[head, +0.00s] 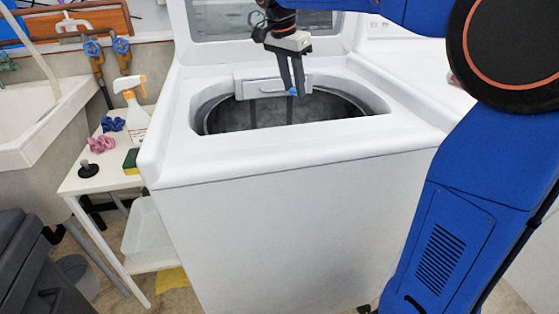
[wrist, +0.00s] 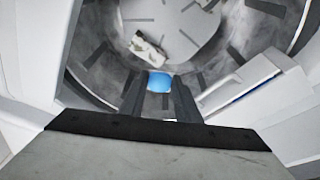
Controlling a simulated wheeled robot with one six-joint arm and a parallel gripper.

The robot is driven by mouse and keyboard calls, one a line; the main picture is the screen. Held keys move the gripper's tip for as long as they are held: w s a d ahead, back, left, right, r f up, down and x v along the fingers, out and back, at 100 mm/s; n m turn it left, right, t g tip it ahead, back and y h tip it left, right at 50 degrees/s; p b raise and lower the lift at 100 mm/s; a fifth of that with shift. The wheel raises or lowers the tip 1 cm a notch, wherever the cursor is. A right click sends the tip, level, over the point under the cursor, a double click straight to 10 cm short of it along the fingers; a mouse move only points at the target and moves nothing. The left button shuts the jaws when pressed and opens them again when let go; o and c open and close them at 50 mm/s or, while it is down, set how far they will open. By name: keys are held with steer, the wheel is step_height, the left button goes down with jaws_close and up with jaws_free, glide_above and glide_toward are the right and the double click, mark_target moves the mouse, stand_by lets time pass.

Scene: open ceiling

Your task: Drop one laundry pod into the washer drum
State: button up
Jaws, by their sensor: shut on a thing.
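The washer (head: 290,190) is a white top-loader with its lid up. Its drum (head: 245,115) is dark grey and open at the top; the wrist view shows the drum floor (wrist: 190,30) below. My gripper (head: 296,92) hangs over the drum opening, pointing down. It is shut on a small blue laundry pod (head: 294,91), which also shows between the fingertips in the wrist view (wrist: 158,81). The fingers hide part of the pod. A whitish item (wrist: 148,45) lies in the drum; I cannot tell what it is.
A white side table (head: 105,180) on the left holds a spray bottle (head: 134,108), a sponge (head: 131,160) and small pink and blue items. A sink (head: 35,115) stands further left. The washer's rim surrounds the opening close to my gripper.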

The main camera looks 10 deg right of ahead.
step_height(320, 180, down, 6)
steer(key=shift+a, duration=0.45)
steer(key=shift+f, duration=0.1)
steer(key=o, duration=1.1)
steer(key=shift+c, duration=0.2)
steer(key=v, duration=1.7)
steer(key=shift+r, duration=0.25)
